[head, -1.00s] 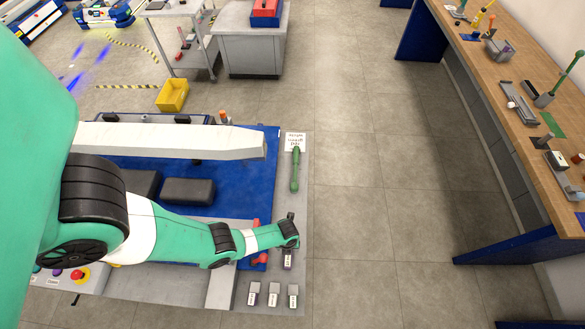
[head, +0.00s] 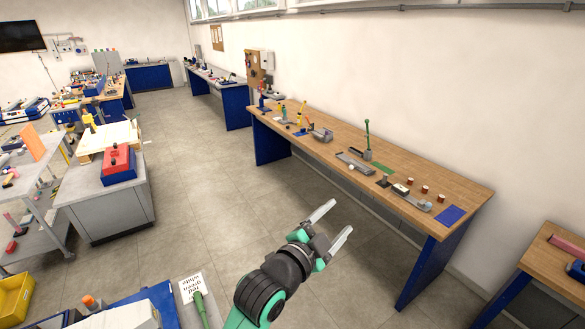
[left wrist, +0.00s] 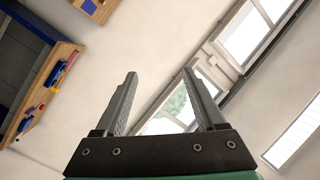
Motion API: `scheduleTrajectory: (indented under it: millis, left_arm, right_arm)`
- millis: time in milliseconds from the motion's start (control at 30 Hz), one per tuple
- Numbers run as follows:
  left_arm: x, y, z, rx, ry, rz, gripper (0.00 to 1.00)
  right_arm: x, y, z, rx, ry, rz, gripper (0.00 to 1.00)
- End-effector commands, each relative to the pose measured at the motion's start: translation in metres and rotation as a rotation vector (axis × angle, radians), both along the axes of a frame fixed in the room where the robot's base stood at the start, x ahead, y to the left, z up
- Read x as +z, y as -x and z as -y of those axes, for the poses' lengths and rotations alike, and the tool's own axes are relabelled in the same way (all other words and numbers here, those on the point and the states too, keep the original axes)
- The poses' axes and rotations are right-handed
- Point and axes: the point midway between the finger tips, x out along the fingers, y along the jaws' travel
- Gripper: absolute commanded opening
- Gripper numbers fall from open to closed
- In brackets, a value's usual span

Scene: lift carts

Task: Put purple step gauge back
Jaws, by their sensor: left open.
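My left gripper (head: 341,217) is raised over the floor in front of the long wooden workbench (head: 455,200). Its two pale fingers are spread and empty, pointing up and right. In the left wrist view the open gripper (left wrist: 160,73) has nothing between its fingers; wall and windows show beyond them. I cannot make out a purple step gauge for certain in any view now. A grey block-like tool (head: 321,135) stands on the workbench, too small to tell its details. My right gripper is not in view.
The workbench also holds a green-handled tool (head: 367,140), a blue mat (head: 451,215) and several small parts. A grey cabinet with a red box (head: 117,160) stands left. A yellow bin (head: 14,298) is at lower left. Open floor lies between.

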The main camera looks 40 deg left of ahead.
Motion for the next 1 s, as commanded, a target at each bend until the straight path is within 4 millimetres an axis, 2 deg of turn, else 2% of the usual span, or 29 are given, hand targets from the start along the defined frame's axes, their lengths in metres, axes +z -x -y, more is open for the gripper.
scheduleTrajectory:
  millis: [33,67,100,167,200,300,400,500,767,1000]
  left_arm:
    - [0.063,0.012,0.011,-0.018,0.096,0.142,0.72]
    - [0.097,0.022,0.016,-0.032,0.161,0.222,0.72]
    - [0.14,0.039,0.024,-0.063,0.248,0.328,0.72]
    - [0.198,0.071,0.034,-0.12,0.376,0.473,0.72]
    - [0.23,0.094,0.039,-0.166,0.455,0.56,0.72]
    - [0.288,0.149,0.048,-0.28,0.614,0.728,0.72]
    - [0.316,0.185,0.053,-0.363,0.711,0.818,0.72]
    - [0.326,0.198,0.054,-0.397,0.747,0.851,0.72]
    - [0.329,0.198,0.054,-0.396,0.75,0.849,0.72]
    - [0.379,0.198,0.053,-0.396,0.749,0.848,0.72]
  right_arm:
    - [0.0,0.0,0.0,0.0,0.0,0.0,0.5]
    - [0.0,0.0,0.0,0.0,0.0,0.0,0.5]
    - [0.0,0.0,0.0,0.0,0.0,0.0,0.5]
    - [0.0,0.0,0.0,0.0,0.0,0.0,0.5]
    - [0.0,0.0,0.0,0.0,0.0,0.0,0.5]
    - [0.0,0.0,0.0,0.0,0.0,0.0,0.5]
    - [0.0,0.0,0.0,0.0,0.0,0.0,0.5]
    - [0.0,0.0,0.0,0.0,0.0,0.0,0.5]
    - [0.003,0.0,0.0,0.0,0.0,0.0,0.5]
    - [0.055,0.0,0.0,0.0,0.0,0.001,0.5]
